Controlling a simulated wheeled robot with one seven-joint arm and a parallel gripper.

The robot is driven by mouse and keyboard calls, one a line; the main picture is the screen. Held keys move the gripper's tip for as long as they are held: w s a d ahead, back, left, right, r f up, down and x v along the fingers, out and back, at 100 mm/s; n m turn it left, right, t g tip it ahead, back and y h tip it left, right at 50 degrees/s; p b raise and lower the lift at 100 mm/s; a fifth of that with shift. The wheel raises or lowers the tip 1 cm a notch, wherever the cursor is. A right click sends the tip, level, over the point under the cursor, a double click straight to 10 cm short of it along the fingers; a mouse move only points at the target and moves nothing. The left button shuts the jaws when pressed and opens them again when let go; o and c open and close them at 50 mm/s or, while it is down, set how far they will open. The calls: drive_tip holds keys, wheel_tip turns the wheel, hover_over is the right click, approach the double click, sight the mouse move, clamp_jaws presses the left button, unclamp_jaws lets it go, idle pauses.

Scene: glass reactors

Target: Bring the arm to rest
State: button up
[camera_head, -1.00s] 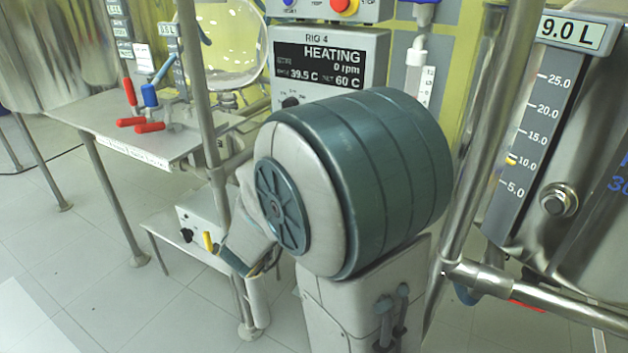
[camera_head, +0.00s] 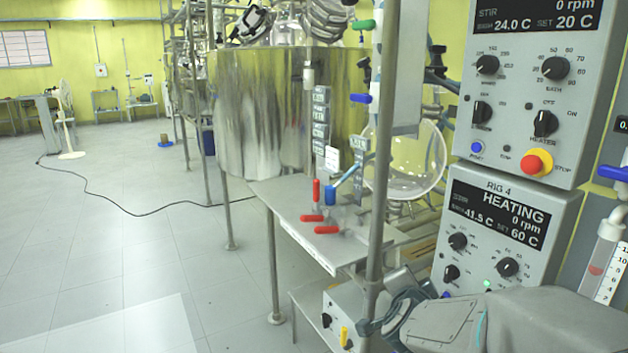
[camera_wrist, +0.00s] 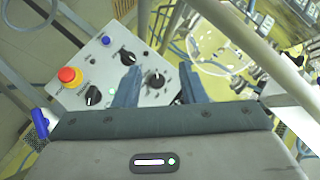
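My gripper (camera_wrist: 157,72) shows in the wrist view with its two dark fingers apart and nothing between them. A grey control box with knobs (camera_wrist: 125,75) lies beyond and behind the fingers in that view. In the head view my gripper (camera_head: 372,324) is low, right of centre, in front of the small bench and the metal post. My forearm runs from there to the bottom right corner, below the Rig 4 control box (camera_head: 505,225). That box reads HEATING, 41.5 C, set 60 C, 0 rpm. I cannot tell whether the arm touches anything.
A steel post (camera_head: 380,150) stands close to my gripper. A bench (camera_head: 285,205) with red-handled valves (camera_head: 312,218) and a glass vessel (camera_head: 412,165) lie beyond. A steel tank (camera_head: 265,110) stands behind.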

drive_tip(key=s+a+r+n+g+y+p, duration=0.2)
drive_tip(key=s+a+r+n+y+p, duration=0.25)
drive_tip(key=a+r+n+p, duration=0.2)
drive_tip(key=s+d+r+n+g+p, duration=0.1)
drive_tip(key=s+r+n+g+p, duration=0.2)
drive_tip(key=s+p, duration=0.3)
drive_tip(key=s+d+r+n+g+p, duration=0.1)
drive_tip(key=s+r+n+g+p, duration=0.3)
drive_tip(key=s, duration=0.6)
drive_tip(key=shift+s+r+g+p, duration=0.25)
drive_tip(key=shift+r+g+p, duration=0.45)
drive_tip(key=shift+r+p, duration=0.2)
